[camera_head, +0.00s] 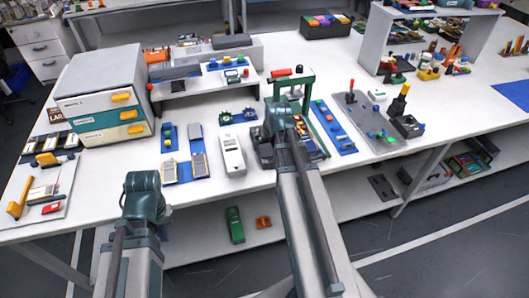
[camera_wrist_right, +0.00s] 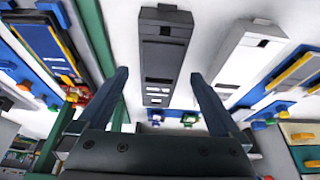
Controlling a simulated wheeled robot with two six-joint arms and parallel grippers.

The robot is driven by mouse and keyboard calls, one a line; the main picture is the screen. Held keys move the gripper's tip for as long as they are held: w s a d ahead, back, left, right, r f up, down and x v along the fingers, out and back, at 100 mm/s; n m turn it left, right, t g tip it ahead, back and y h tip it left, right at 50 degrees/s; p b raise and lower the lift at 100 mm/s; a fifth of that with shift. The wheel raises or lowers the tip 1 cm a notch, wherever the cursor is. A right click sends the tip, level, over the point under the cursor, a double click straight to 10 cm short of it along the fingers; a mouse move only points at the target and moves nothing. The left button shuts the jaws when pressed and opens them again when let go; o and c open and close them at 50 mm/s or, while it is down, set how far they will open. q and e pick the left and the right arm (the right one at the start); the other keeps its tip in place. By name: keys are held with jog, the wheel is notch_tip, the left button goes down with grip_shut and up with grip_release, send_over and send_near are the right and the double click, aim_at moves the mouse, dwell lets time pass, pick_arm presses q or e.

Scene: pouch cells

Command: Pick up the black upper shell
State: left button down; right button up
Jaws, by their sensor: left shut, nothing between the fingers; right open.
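The black upper shell (camera_wrist_right: 165,52) lies on the white table, dark grey with several slots, and shows between the fingers in the right wrist view. In the head view it is mostly hidden behind my right gripper (camera_head: 276,112). My right gripper, also seen in the right wrist view (camera_wrist_right: 160,75), is open and empty, with one finger to each side of the shell in the picture. The height of the fingers above the shell is hard to tell. My left gripper (camera_head: 143,182) is shut and empty, in front of the table's near edge.
A white shell (camera_head: 232,153) lies just left of the black one in the head view. A green frame (camera_head: 309,95) stands close behind my right gripper. Blue strips (camera_head: 334,127) lie to the right, and a drawer cabinet (camera_head: 98,85) stands at left.

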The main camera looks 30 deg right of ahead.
aim_at(266, 148)
jog(key=shift+w+b+x, duration=0.1)
jog(key=shift+b+x, duration=1.1)
jog(key=shift+x, duration=0.15)
jog(key=shift+w+b+x, duration=0.15)
jog(key=shift+b+x, duration=1)
jog(key=shift+x, duration=0.2)
jog(key=shift+r, duration=0.15)
jog(key=c, duration=1.2)
jog(key=shift+c, duration=0.2)
jog(key=shift+r+p, duration=0.25)
jog(key=shift+p, duration=0.1)
